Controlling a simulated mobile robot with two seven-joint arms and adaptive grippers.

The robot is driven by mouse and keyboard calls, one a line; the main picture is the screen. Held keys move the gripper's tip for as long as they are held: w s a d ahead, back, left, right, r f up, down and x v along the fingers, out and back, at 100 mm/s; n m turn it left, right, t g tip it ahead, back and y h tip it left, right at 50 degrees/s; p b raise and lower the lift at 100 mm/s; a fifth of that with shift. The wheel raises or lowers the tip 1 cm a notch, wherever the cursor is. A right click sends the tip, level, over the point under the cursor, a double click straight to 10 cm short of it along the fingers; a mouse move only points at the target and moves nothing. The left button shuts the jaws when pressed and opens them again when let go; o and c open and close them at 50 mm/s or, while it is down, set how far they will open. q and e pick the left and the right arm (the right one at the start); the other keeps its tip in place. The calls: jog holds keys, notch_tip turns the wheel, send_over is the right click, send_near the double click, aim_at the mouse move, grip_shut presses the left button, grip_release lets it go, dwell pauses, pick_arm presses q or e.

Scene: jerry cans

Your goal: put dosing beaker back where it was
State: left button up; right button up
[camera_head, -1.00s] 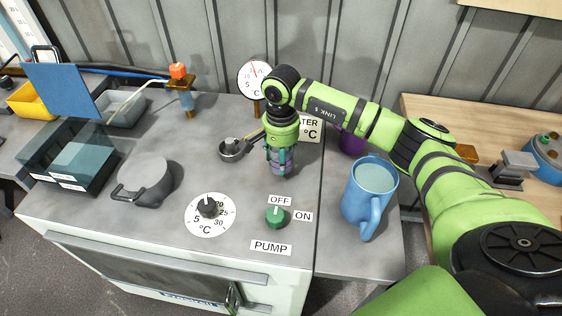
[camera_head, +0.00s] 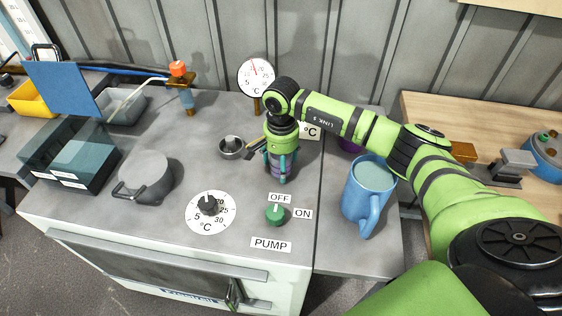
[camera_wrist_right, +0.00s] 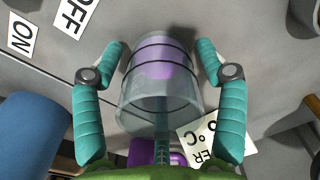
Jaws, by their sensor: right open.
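The dosing beaker (camera_wrist_right: 160,85), a clear cup with dark rings and purple showing through it, is between the fingers of my right gripper (camera_wrist_right: 160,50) in the right wrist view. The fingers are open, one on each side, with narrow gaps to its wall. In the head view my right gripper (camera_head: 280,178) points down at the grey worktop, around the beaker (camera_head: 280,168), which is largely hidden by the fingers. The beaker appears to stand on the worktop behind the green pump knob (camera_head: 275,214). My left gripper is not in view.
A small metal pan (camera_head: 232,148) is close left of the gripper; a dial thermometer (camera_head: 256,77) stands behind. A blue mug (camera_head: 363,205) stands to the right, with a purple vessel (camera_head: 350,144) behind it. A lidded grey pot (camera_head: 146,178) is at left.

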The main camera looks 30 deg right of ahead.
jog(key=shift+r+p, duration=0.3)
jog(key=shift+r, duration=0.05)
notch_tip(320, 180, up, 12)
jog(key=b, duration=0.3)
jog(key=shift+f, duration=0.15)
dwell(0.9)
